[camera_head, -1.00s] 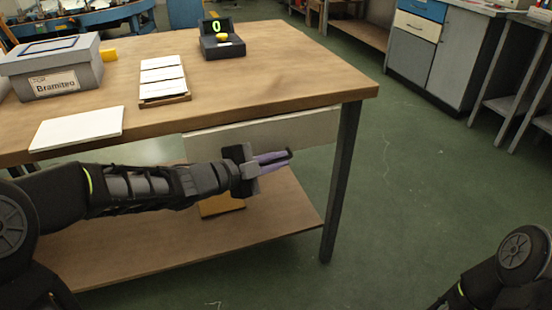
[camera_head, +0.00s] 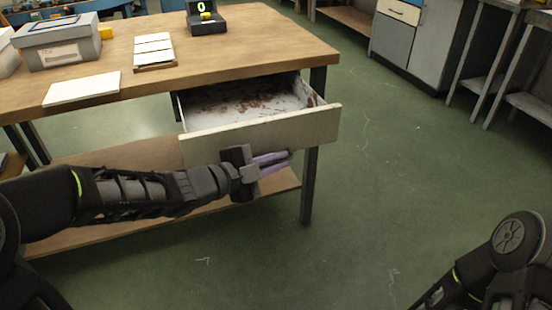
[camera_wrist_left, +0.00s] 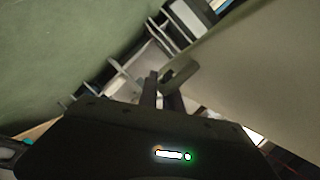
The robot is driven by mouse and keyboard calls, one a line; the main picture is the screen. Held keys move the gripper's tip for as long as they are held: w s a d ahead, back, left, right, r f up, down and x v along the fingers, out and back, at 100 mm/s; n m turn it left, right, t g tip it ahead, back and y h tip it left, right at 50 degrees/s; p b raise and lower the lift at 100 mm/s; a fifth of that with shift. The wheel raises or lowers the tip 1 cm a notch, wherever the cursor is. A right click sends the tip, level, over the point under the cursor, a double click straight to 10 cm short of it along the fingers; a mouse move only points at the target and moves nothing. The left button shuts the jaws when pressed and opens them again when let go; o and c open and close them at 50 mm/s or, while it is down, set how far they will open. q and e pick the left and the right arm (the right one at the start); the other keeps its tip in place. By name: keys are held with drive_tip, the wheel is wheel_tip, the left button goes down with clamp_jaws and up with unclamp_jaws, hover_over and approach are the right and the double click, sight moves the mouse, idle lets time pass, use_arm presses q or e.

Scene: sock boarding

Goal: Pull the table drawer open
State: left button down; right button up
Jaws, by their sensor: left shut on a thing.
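The table drawer (camera_head: 215,147) is pulled out from under the wooden tabletop, and its pale interior with brown-red patches shows. The drawer front is a plain light panel; it also fills the right of the left wrist view (camera_wrist_left: 255,70). My left gripper (camera_head: 288,157) is in front of the panel's right part, fingers pointing right. In the left wrist view its fingers (camera_wrist_left: 162,95) are closed at a handle (camera_wrist_left: 181,73) that stands out from the panel. In the head view the handle is mostly hidden by the fingers. My right gripper is out of view.
On the wooden table (camera_head: 265,45) stand a grey box (camera_head: 60,50), a white sheet (camera_head: 82,89), a tray of white cards (camera_head: 154,50) and a black device with a green digit (camera_head: 205,22). A dark table leg (camera_head: 311,180) stands behind the drawer. Green floor at right is clear.

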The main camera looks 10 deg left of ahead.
use_arm(q)
drive_tip(key=c, duration=1.8)
unclamp_jaws()
drive_tip(key=p+v, duration=0.3)
drive_tip(key=v, duration=0.4)
drive_tip(key=shift+s+a, duration=0.3)
